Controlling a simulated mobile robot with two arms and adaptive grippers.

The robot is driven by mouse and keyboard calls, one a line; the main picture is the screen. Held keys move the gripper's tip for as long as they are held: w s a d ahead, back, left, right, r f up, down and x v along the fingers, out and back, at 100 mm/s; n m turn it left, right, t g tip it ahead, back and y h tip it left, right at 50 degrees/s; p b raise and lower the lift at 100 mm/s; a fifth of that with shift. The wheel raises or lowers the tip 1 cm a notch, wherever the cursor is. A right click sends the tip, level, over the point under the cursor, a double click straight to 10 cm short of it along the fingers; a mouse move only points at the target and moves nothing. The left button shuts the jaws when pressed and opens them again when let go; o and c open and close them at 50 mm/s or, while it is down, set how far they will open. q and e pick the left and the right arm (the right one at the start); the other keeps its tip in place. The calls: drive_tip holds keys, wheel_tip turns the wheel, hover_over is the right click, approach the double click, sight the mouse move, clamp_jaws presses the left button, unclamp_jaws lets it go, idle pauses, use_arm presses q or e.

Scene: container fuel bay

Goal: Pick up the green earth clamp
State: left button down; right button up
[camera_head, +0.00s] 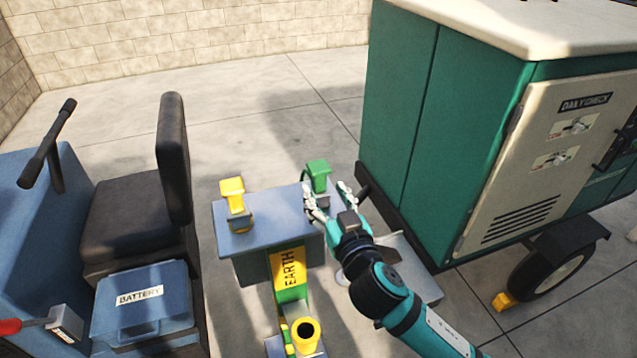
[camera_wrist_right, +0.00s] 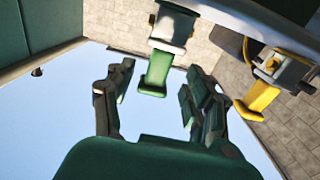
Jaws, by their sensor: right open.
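The green earth clamp (camera_head: 317,174) stands upright at the back right of a grey-blue stand top (camera_head: 270,227). In the right wrist view its green part (camera_wrist_right: 157,68) shows ahead, between the two fingers. My right gripper (camera_head: 326,197) is open, just on the near side of the clamp, with its fingers spread. It holds nothing, and I cannot tell whether a finger touches the clamp. The wrist view shows the open fingers (camera_wrist_right: 156,84) to either side of the green part. My left gripper is not in view.
A yellow clamp-like piece (camera_head: 233,192) stands on the left of the same top. An EARTH label (camera_head: 288,268) is on the stand's front. A green cabinet trailer (camera_head: 440,110) stands close on the right. A blue vehicle with a black seat (camera_head: 125,210) and a BATTERY box (camera_head: 140,315) are left.

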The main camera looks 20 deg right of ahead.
sight(321, 186)
drive_tip(key=w+p, duration=0.1)
drive_tip(key=w, duration=0.4)
drive_tip(key=shift+f, duration=0.2)
drive_tip(key=shift+c, duration=0.3)
clamp_jaws()
